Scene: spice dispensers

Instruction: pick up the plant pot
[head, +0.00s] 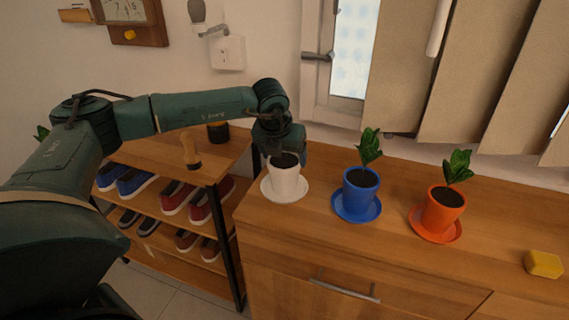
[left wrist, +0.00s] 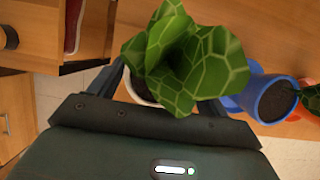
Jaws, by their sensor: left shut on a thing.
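A white plant pot (head: 284,180) with dark soil stands on or just over a white saucer (head: 270,193) at the left end of the wooden cabinet. My left gripper (head: 284,158) reaches down over it from behind and is shut on its rim. In the left wrist view the fingers (left wrist: 135,85) hold the white pot (left wrist: 140,88), whose large green leaves (left wrist: 190,60) cover most of it. I cannot tell whether the pot is clear of the saucer. My right gripper is not in view.
A blue pot (head: 360,187) and an orange pot (head: 441,209), each with a plant and saucer, stand to the right. A yellow sponge (head: 543,264) lies at far right. A shoe rack (head: 205,170) stands left of the cabinet. The cabinet's front strip is clear.

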